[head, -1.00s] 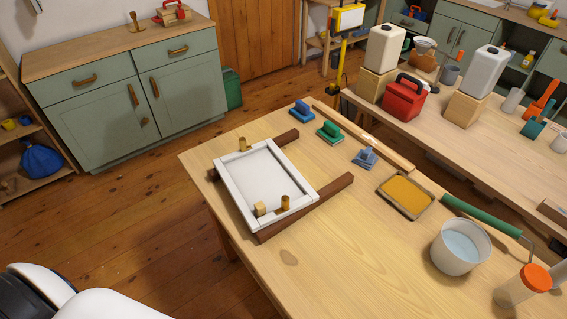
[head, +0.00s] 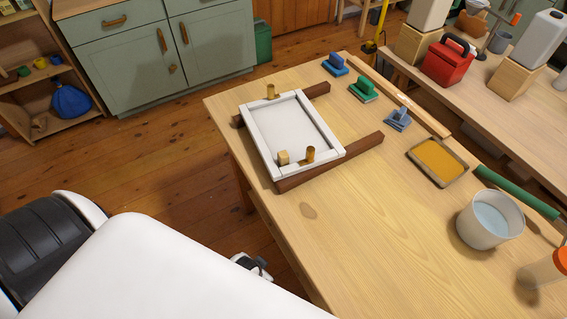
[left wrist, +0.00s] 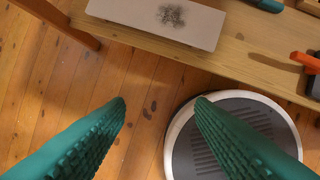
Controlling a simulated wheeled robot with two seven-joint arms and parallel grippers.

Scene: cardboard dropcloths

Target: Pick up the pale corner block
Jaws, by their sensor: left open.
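The pale corner block (head: 283,157) is a small light-wood cube at the near-left corner of a white frame (head: 318,164) on the workbench. A brass-coloured peg (head: 308,155) stands just right of it, and another (head: 270,91) is at the far side. My left arm covers the lower left of the head view; a small dark part at its end shows beside the bench edge, well short of the block. In the left wrist view my left gripper (left wrist: 160,103) has its two teal fingers apart, empty, above the floor. The block is not in that view. My right gripper is not in view.
Two dark wood bars (head: 335,160) lie under the frame. Several handled blocks, a yellow tray (head: 439,160) and a bucket (head: 487,222) stand to the right. The near bench top is clear. In the left wrist view, a pale smudged board (left wrist: 160,20) lies on wood.

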